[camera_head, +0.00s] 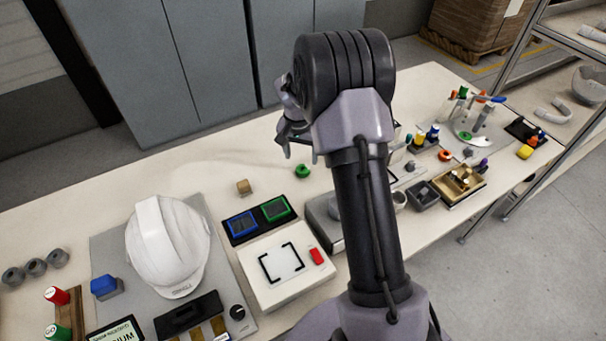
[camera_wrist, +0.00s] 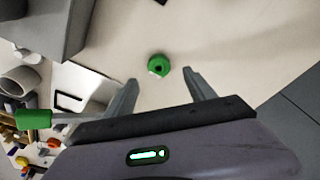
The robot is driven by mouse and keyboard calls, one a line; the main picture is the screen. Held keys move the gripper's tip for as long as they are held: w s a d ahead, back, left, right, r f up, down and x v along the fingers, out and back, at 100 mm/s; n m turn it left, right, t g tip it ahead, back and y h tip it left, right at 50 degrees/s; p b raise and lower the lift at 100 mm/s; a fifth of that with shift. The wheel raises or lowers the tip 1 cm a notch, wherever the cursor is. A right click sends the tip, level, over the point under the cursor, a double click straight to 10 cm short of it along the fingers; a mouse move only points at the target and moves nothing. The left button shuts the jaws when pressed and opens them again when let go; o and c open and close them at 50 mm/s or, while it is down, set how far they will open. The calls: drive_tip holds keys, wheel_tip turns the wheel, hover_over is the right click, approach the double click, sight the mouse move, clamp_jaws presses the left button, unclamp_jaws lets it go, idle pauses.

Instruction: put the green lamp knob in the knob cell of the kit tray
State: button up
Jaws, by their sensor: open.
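The green lamp knob (camera_head: 303,171) lies on the bare bench top, behind the black holder with the blue and green squares. In the wrist view the knob (camera_wrist: 159,65) is a small green ring-like piece with a dark centre. My gripper (camera_wrist: 160,82) is open and empty, its fingertips on either side of the line to the knob and apart from it. In the head view my gripper (camera_head: 298,145) hangs above the bench near the knob, partly hidden by my arm. A tan compartmented tray (camera_head: 478,186) at the right may be the kit tray; its knob cell cannot be made out.
A white helmet (camera_head: 168,245) stands on a grey mat at the left. The black holder (camera_head: 231,237) and a white fixture (camera_head: 263,292) are in front.

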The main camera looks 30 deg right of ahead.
sight(303, 166)
drive_tip(key=f+b, duration=0.1)
drive_tip(key=f, duration=0.1)
drive_tip(key=f+b, duration=0.1)
drive_tip(key=f, duration=0.1)
drive_tip(key=f+b, duration=0.1)
drive_tip(key=f, duration=0.1)
drive_tip(key=shift+w+d+f, duration=0.25)
drive_tip(key=shift+w+d, duration=0.05)
drive_tip(key=shift+d, duration=0.1)
drive_tip(key=shift+r, duration=0.15)
drive_tip(key=shift+c, duration=0.8)
clamp_jaws()
drive_tip(key=shift+r, duration=0.1)
